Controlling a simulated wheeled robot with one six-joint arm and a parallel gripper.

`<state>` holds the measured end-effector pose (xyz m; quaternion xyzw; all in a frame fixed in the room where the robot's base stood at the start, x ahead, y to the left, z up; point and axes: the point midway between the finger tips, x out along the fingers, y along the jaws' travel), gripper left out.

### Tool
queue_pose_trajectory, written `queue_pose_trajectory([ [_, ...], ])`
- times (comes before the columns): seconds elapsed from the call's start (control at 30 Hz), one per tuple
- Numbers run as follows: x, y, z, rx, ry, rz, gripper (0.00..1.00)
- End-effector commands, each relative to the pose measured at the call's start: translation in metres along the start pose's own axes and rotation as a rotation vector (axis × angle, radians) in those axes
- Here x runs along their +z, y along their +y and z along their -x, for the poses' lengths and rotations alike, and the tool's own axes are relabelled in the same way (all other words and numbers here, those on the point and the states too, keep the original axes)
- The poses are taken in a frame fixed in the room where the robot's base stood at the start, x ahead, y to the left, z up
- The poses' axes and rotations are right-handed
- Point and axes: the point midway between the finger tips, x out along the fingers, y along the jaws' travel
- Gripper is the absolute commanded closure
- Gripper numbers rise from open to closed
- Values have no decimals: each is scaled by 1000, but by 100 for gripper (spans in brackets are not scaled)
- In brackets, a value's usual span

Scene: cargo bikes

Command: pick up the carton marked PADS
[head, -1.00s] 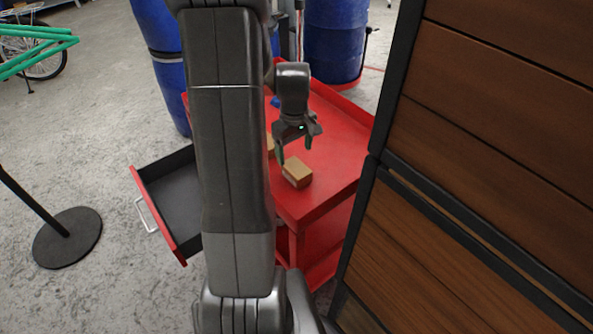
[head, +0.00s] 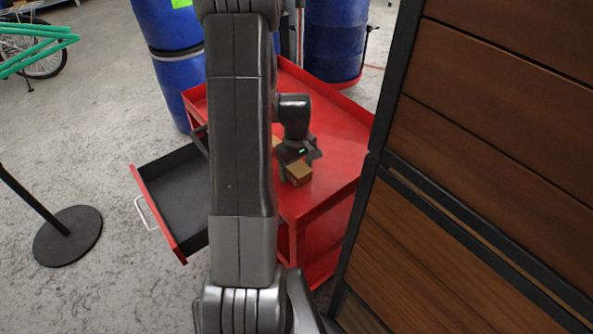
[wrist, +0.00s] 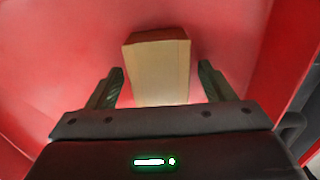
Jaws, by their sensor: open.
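A small brown carton (head: 298,173) sits on the red top of the tool cart, near its front edge. In the wrist view the carton (wrist: 160,68) stands between my two fingers, with a visible gap on each side. No marking can be read on it. My gripper (head: 297,168) is down over the carton and open; it also shows in the wrist view (wrist: 161,84). A second brown item (head: 276,143) shows just behind, mostly hidden by my arm, and I cannot tell its marking.
The red cart (head: 340,135) has a raised rim and an open drawer (head: 180,195) on its left. A wooden slatted cabinet (head: 480,110) stands close on the right. Blue barrels (head: 335,45) stand behind. The cart top right of my gripper is clear.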

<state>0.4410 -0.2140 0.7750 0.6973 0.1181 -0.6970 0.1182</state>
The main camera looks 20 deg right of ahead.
Motion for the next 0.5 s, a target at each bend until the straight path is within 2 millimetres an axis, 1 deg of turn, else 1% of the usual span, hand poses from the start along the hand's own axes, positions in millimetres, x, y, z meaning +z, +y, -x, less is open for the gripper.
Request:
queue_pose_trajectory([
  [0.03, 0, 0, 0, 0, 0, 0, 25],
  [0.07, 0, 0, 0, 0, 0, 0, 28],
  [0.1, 0, 0, 0, 0, 0, 0, 36],
  [0.17, 0, 0, 0, 0, 0, 0, 48],
  [0.3, 0, 0, 0, 0, 0, 0, 76],
  [0.33, 0, 0, 0, 0, 0, 0, 77],
  [0.5, 0, 0, 1, 0, 0, 0, 77],
])
